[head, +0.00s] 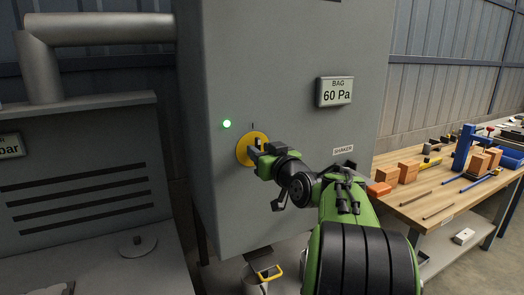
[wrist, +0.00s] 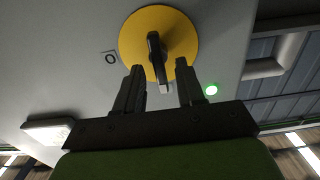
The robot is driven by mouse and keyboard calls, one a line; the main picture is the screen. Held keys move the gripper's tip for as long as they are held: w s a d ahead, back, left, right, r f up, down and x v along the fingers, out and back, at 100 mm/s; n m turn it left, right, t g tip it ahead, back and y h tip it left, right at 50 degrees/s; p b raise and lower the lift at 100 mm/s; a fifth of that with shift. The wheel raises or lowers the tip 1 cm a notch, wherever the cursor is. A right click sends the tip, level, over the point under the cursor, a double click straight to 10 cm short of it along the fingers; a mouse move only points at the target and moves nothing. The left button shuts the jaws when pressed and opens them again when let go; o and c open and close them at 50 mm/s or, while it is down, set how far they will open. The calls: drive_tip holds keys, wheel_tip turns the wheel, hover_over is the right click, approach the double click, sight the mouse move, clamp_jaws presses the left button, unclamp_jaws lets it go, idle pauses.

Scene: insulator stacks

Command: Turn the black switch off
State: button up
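The black switch (wrist: 153,48) is a bar handle on a round yellow plate (wrist: 186,35) on the grey cabinet. In the wrist view the handle points down, tilted slightly right. An "O" mark (wrist: 110,58) is left of the plate. In the head view the yellow plate (head: 243,143) is partly hidden by my gripper (head: 257,153), and an "I" mark (head: 252,126) shows above it. My gripper (wrist: 160,68) is open, its two fingers on either side of the handle with a visible gap to each.
A green lamp (head: 227,124) glows beside the plate. The cabinet also bears a "BAG 60 Pa" display (head: 334,91) and a "SHAKER" label (head: 343,149). A wooden workbench (head: 410,207) with tools and blocks stands at the right. A yellow handle (head: 269,272) is below.

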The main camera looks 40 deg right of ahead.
drive_tip(key=shift+c, duration=0.3)
clamp_jaws()
drive_tip(key=shift+m, duration=0.3)
drive_tip(key=shift+s+d+f+m+p, duration=0.15)
drive_tip(key=shift+m+p, duration=0.7)
drive_tip(key=shift+m, duration=2.05)
drive_tip(key=shift+d+f+m+p, duration=0.3)
drive_tip(key=shift+m+p, duration=0.55)
drive_tip(key=shift+m, duration=2.05)
drive_tip(key=shift+s+d+f+m+p, duration=0.15)
drive_tip(key=shift+m+p, duration=0.7)
drive_tip(key=shift+m, duration=2.05)
drive_tip(key=shift+f, duration=0.1)
